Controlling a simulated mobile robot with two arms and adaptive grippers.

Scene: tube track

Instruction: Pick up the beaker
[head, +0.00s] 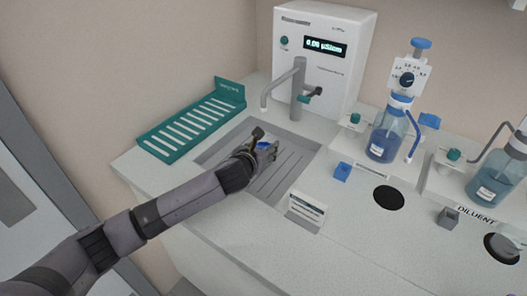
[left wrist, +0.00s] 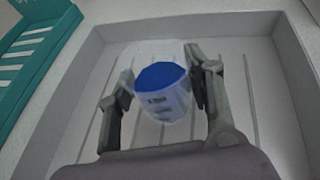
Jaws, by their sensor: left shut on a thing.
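In the head view the gripper (head: 266,147) is over the grey sink tray, and the blue of the beaker (head: 263,145) shows between the fingers. The beaker's base is hidden, so I cannot tell if it touches the tray floor. My right gripper is not in view.
The recessed tray (head: 285,190) has raised walls and a ribbed floor. A tap (head: 298,80) stands behind it, before a white meter (head: 325,30). A green rack (head: 185,128) lies to the left.

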